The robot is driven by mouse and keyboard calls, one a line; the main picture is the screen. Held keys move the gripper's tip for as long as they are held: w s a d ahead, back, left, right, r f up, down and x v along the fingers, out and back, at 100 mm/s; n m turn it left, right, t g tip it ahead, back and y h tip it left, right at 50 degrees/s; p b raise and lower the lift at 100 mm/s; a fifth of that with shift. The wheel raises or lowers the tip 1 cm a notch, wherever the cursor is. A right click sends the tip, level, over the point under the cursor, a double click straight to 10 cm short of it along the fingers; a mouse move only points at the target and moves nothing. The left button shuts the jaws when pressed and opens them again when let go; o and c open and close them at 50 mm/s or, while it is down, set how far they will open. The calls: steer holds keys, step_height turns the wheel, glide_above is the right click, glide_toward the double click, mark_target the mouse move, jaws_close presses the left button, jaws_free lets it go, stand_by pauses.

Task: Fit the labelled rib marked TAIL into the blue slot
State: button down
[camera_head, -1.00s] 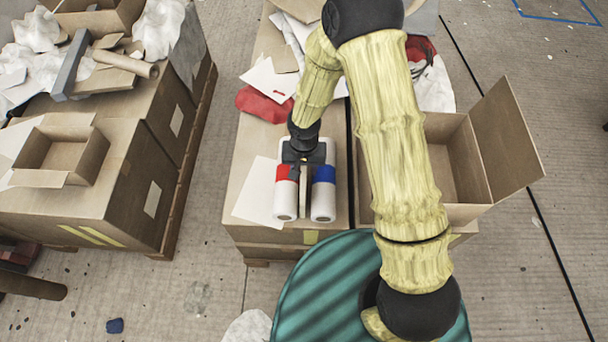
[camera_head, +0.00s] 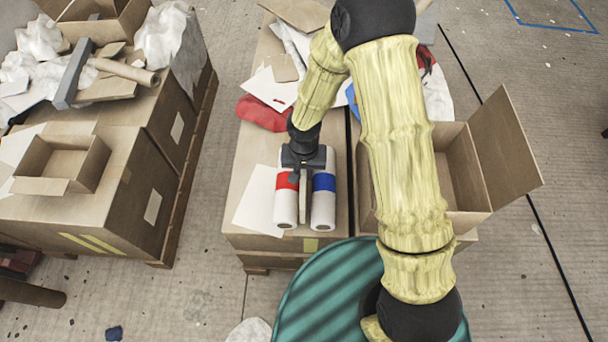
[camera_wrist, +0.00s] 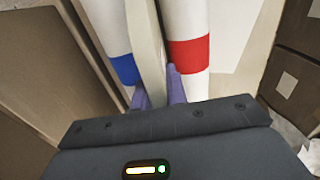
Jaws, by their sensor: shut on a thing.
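Two white rolls lie side by side on a cardboard box (camera_head: 252,159), one with a red band (camera_head: 287,181) and one with a blue band (camera_head: 324,182). A thin, pale beige upright board (camera_head: 305,212) stands in the narrow gap between them. In the wrist view this board (camera_wrist: 146,42) runs between the blue band and the red band. My gripper (camera_wrist: 160,92) is shut on it, with purple fingers on both sides. In the head view my gripper (camera_head: 304,172) hangs above the rolls, hiding part of them. I see no TAIL label or blue slot clearly.
Behind the rolls lie a red cloth (camera_head: 262,113) and loose papers (camera_head: 272,88). A white sheet (camera_head: 257,200) lies left of them. An open carton (camera_head: 508,145) stands right of my arm. Cluttered boxes (camera_head: 120,185) stand at left, across a floor gap.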

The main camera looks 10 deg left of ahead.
step_height(320, 180, up, 8)
steer(key=shift+f+p, duration=0.25)
steer(key=shift+p, duration=0.35)
stand_by(0.4)
